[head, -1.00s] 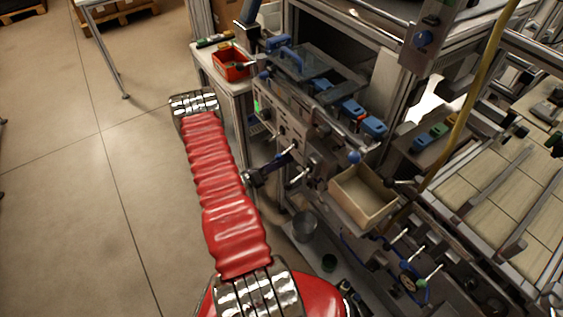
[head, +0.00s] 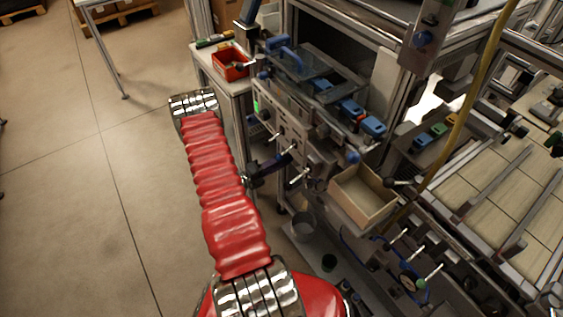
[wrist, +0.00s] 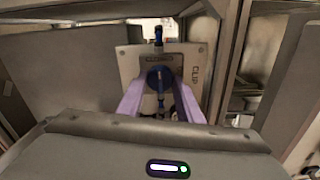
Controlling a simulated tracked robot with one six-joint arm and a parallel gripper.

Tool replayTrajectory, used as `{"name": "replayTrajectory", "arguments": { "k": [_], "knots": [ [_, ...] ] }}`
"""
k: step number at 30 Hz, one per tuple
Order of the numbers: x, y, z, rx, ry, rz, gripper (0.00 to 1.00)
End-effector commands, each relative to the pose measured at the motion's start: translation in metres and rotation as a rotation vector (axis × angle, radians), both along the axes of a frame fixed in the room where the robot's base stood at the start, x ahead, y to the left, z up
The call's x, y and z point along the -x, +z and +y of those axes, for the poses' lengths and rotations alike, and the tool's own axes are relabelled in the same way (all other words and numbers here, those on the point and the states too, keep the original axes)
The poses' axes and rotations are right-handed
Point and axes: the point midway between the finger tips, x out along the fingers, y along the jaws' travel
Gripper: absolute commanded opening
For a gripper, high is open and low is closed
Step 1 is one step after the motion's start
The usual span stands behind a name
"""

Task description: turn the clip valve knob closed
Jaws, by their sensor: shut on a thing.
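In the wrist view a blue round knob (wrist: 153,77) sits on a pale plate (wrist: 128,62) with a screw near its upper corner. The word CLIP runs vertically on the plate to the right of the knob. A smaller label above the knob is hard to read. My gripper (wrist: 160,92) reaches in from below, with one pale purple finger on each side of the knob, and is shut on it. A narrow blue stem shows between the fingers. The fingertips partly hide the knob's sides. In the head view I cannot clearly make out the knob in the gripper.
A small blue-and-black fitting (wrist: 158,36) stands above the plate. Grey walls flank the plate closely. In the head view an open beige box (head: 364,195) juts from the machine, and a red bin (head: 231,65) stands on the side table.

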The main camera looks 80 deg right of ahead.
Motion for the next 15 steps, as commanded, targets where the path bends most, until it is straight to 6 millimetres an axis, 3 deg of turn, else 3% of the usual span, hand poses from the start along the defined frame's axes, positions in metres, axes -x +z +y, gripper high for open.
{"name": "replayTrajectory", "arguments": {
  "k": [9,10,15],
  "knots": [
    [-0.0037,-0.0018,-0.0022,-0.003,0.010,-0.006,0.10],
    [-0.0036,-0.0017,-0.0021,-0.003,0.010,-0.006,0.34],
    [-0.0024,-0.0014,-0.0012,-0.003,0.007,-0.004,0.46]
  ]
}}
